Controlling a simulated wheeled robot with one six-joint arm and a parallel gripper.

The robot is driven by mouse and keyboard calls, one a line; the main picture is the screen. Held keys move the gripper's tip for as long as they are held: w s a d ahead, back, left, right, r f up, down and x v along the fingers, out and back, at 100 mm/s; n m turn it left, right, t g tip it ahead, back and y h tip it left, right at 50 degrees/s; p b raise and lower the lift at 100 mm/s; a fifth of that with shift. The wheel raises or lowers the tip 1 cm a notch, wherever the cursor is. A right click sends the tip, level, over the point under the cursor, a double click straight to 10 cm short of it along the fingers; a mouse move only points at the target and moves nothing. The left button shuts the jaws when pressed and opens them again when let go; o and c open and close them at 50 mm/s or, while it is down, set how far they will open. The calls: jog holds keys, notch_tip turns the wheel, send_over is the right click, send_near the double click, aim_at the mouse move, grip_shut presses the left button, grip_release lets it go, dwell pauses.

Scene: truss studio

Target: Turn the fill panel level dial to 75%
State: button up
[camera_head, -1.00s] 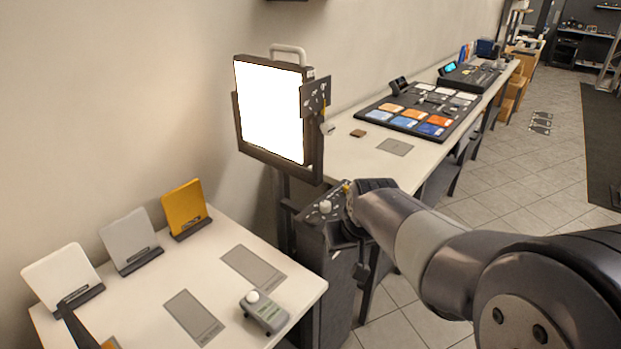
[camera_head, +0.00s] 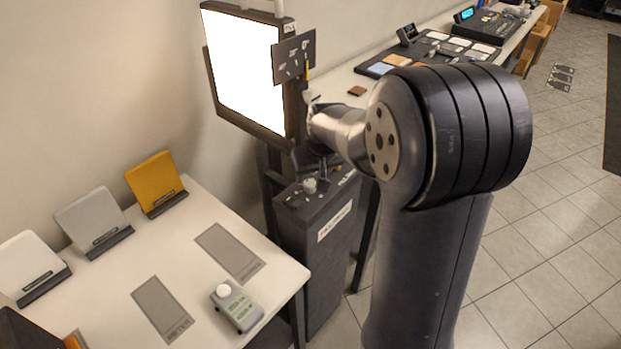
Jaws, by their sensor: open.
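The fill panel (camera_head: 242,70) is a bright white lit square in a dark frame, standing upright behind the left table. In front of it, below its right edge, stands a dark control box (camera_head: 300,245) with a white label on its front. A pale round dial (camera_head: 310,185) sits on its top face among small white marks; the mark it points at is too small to read. My gripper (camera_head: 312,160) is open, close above and behind the dial, and appears apart from it. My wrist and forearm hide part of the gripper and the right of the box top.
A dark plate with white marks (camera_head: 293,57) juts from the panel's right side, close to my wrist. The left table (camera_head: 200,285) holds white, grey and yellow cards on stands and a small grey meter (camera_head: 236,305). A long bench with colour swatches runs behind my arm.

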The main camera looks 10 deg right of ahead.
aim_at(310, 183)
jog(key=shift+x, duration=2.35)
jog(key=shift+c, duration=0.3)
jog(key=c, duration=0.9)
